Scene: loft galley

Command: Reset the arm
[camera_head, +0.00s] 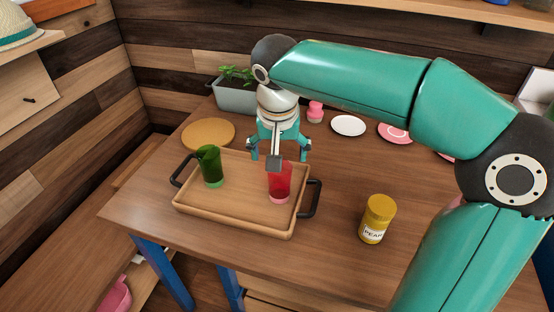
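My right arm comes in from the right and reaches over the table. Its gripper (279,151) points down with its fingers spread apart, and no object shows between them. It is at the far edge of the wooden tray (236,206), just behind and above a red cup (281,184) in the picture. The cup stands upright on the right part of the tray. A grey part of the gripper overlaps the cup's rim, so I cannot tell if they touch. A green cup (211,168) stands on the tray's left part. My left gripper is not in view.
A yellow jar (377,219) stands right of the tray. Behind are a round wooden board (208,134), a planter (236,97), a pink item (315,112), a white plate (348,125) and a pink plate (394,132). The tray has black handles. The table's front strip is clear.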

